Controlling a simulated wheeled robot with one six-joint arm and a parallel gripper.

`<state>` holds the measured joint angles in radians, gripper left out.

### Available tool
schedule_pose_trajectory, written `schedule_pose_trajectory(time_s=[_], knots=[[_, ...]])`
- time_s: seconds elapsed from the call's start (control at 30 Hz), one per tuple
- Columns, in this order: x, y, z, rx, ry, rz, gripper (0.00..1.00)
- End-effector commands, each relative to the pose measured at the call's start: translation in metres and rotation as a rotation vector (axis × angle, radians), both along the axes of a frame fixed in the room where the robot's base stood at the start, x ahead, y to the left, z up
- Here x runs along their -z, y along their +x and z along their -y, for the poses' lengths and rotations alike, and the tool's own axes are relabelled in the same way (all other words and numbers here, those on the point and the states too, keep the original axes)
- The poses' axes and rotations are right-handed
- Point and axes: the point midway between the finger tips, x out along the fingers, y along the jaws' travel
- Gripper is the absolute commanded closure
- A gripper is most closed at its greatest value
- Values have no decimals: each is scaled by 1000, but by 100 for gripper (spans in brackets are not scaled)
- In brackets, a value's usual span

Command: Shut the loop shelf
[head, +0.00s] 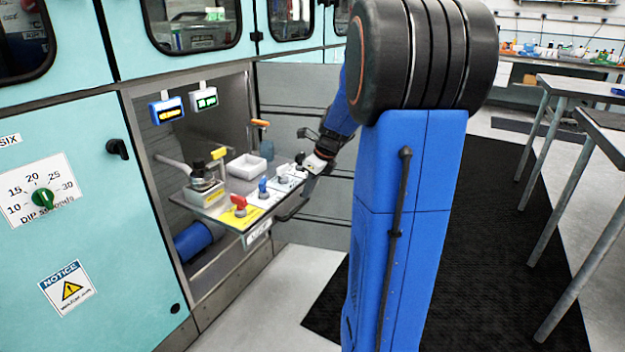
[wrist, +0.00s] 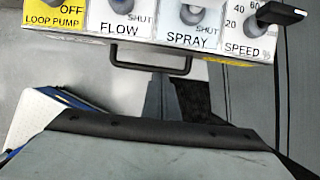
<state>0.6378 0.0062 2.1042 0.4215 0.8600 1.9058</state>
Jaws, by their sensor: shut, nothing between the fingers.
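The loop shelf (head: 213,199) stands pulled out of its open bay in the teal cabinet. Its top carries red, blue and white controls. In the wrist view its front panel (wrist: 195,40) shows labels LOOP PUMP, FLOW, SPRAY and SPEED. A black bar handle (wrist: 150,67) sticks out from the shelf front. My gripper (wrist: 162,77) is shut and empty, its fingertips close by the handle bar; I cannot tell whether they touch it. In the head view my gripper (head: 309,182) is at the shelf's right front side, partly hidden by dark parts of the arm.
Two small displays (head: 167,109) hang in the bay above the shelf. A dial panel (head: 42,198) is on the cabinet door at left. Grey tables (head: 575,88) stand at right. The floor before the cabinet is clear apart from a black mat (head: 495,225).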

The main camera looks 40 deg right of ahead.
Motion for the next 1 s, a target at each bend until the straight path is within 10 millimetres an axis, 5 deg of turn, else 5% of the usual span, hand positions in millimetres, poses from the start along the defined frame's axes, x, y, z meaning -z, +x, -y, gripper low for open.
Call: schedule_pose_trajectory(time_s=[0.3, 1.0], knots=[[1, 34, -12, -3, -1, 0, 100], [1, 50, -19, -3, -1, 0, 100]])
